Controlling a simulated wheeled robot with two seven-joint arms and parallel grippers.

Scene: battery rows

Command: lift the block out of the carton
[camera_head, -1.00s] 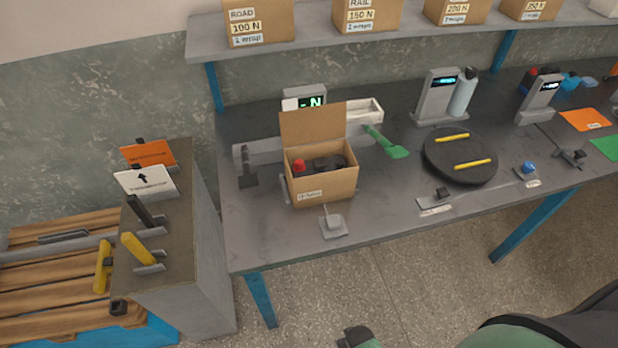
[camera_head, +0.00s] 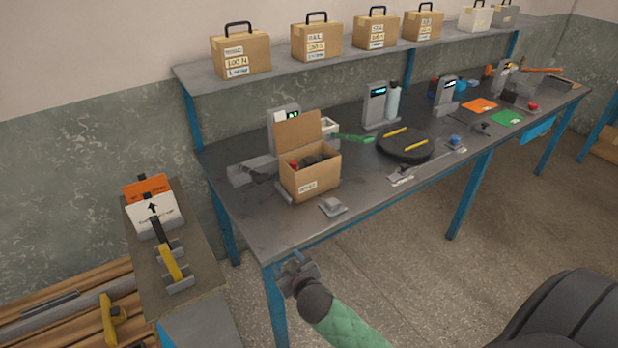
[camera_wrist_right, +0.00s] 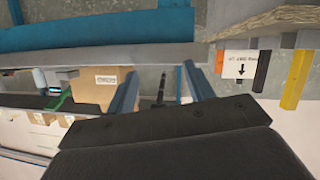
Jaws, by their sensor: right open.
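The open cardboard carton (camera_head: 318,180) stands on the grey workbench (camera_head: 240,208), its back flap (camera_head: 297,133) upright. A dark block (camera_head: 312,160) shows inside the carton, mostly hidden by the walls, with a small red part at its left. My right gripper (camera_head: 295,264) is open and empty in front of the bench's near edge, below and nearer than the carton, apart from it. In the right wrist view the picture is upside down; the carton (camera_wrist_right: 97,88) shows left of my right gripper's spread fingers (camera_wrist_right: 163,88). My left gripper is not in view.
A small grey fixture (camera_head: 333,206) sits in front of the carton. A green-handled tool (camera_head: 355,138) and black turntable (camera_head: 405,145) lie to its right. A shelf (camera_head: 280,72) with handled boxes hangs behind. A side stand (camera_head: 200,262) holds yellow and black tools.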

